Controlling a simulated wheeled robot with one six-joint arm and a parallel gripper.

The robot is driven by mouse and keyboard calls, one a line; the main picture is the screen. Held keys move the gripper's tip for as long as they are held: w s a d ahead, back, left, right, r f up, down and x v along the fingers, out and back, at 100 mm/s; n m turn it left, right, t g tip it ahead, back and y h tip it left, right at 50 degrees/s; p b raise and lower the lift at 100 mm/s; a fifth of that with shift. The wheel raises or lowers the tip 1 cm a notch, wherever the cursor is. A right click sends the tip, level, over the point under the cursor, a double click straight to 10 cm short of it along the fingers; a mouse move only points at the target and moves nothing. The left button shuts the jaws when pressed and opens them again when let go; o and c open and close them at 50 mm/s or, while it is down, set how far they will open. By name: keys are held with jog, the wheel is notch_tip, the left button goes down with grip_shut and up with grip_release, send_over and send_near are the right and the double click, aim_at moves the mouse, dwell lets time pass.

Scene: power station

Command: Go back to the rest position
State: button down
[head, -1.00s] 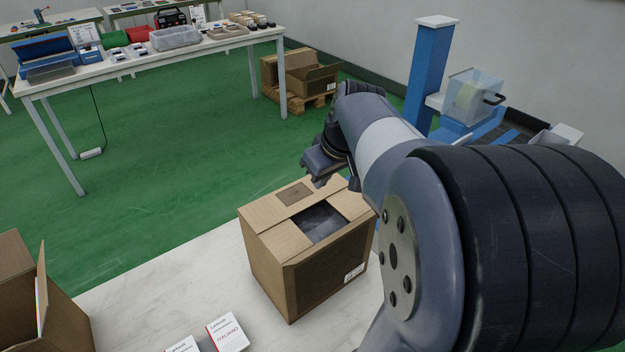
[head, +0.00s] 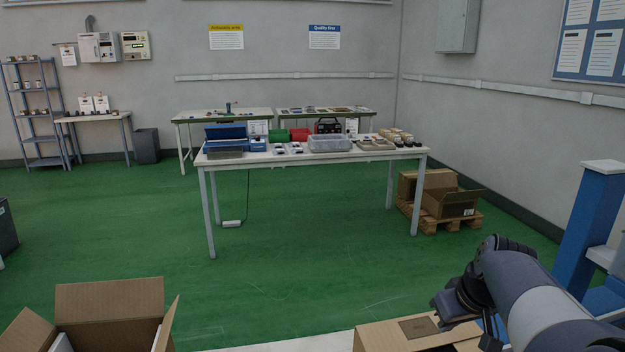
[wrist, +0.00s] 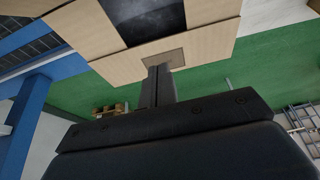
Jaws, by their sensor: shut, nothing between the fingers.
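My gripper (head: 488,335) is at the lower right of the head view, over the right part of a cardboard box (head: 384,337) with a partly open top. In the wrist view my gripper's two fingers (wrist: 158,86) are together with nothing between them. They overlap the edge of the box (wrist: 212,42) in that view. A dark opening shows in the box top. I cannot tell the exact gap between the fingertips and the box.
An open cardboard box (head: 110,300) stands at the lower left. A long white table (head: 232,157) with trays and tools is ahead. A pallet (head: 440,222) with cartons is beside it. A blue post (head: 590,225) rises at right. The green floor (head: 300,265) between is clear.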

jog(key=b, duration=0.2)
send_over(428, 343)
jog(key=s, duration=0.1)
notch_tip(428, 343, down, 5)
jog(key=shift+d+f, duration=0.15)
jog(key=shift+f, duration=0.05)
jog(key=shift+f+b, duration=0.9)
jog(key=shift+f, duration=0.2)
jog(key=shift+s, duration=0.25)
